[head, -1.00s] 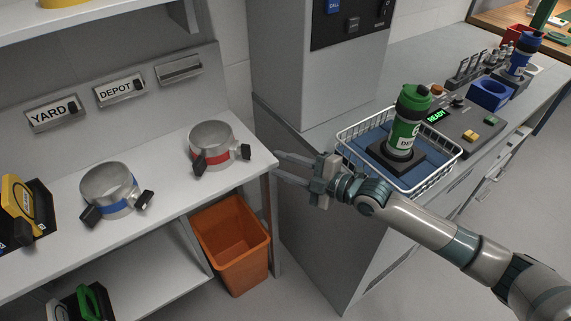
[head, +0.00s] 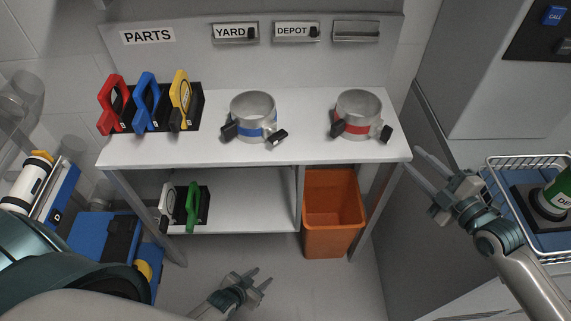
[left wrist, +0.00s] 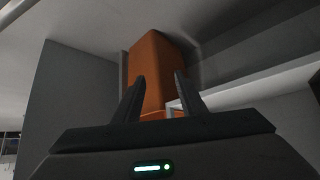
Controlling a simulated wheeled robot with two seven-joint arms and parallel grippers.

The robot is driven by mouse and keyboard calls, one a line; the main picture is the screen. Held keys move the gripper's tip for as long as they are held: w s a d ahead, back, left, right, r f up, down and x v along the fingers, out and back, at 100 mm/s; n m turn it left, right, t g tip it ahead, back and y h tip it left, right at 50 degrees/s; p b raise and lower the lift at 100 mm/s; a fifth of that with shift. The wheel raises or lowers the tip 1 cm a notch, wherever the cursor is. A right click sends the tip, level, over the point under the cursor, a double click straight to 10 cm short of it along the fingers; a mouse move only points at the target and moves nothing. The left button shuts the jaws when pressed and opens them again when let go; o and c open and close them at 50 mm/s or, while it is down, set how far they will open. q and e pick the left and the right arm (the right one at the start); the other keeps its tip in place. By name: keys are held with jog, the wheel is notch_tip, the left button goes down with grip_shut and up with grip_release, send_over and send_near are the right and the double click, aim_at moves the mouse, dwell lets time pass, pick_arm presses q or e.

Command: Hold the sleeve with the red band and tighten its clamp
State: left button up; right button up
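The sleeve with the red band (head: 359,106) is a short, open metal ring standing upright on the right of the white shelf top. Its red clamp band (head: 356,129) runs around its lower part. A dark handle or lug (head: 337,128) sits at its left and another dark piece (head: 386,134) at its right. My right gripper (head: 413,159) is open and empty, by the shelf's front right corner, apart from the sleeve. My left gripper (head: 262,276) is open and empty, low in front of the shelf. Its spread fingers also show in the left wrist view (left wrist: 158,82).
A similar sleeve with a blue band (head: 253,116) stands left of the red one. Red, blue and yellow handled parts (head: 146,108) stand in a rack further left. An orange bin (head: 333,215) stands below the shelf. A wire basket (head: 515,163) is at the right.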

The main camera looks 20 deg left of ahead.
aim_at(332, 132)
pick_arm(q)
jog(key=w+r+m+t+h, duration=0.1)
jog(key=w+r+t, duration=0.1)
jog(key=w+r, duration=0.7)
jog(key=w+r+t+h, duration=0.15)
jog(key=w+r, duration=0.35)
jog(key=r, duration=0.7)
jog(key=w+d+r+m+t+h, duration=0.1)
jog(key=d+r+t+h, duration=0.2)
jog(key=r, duration=2.3)
jog(key=shift+m+t, duration=0.3)
jog(key=shift+t, duration=0.35)
jog(key=shift+d, duration=0.15)
jog(key=x, duration=1.7)
jog(key=shift+w+d+r, duration=0.1)
jog(key=shift+d+r, duration=0.05)
jog(key=shift+d, duration=0.1)
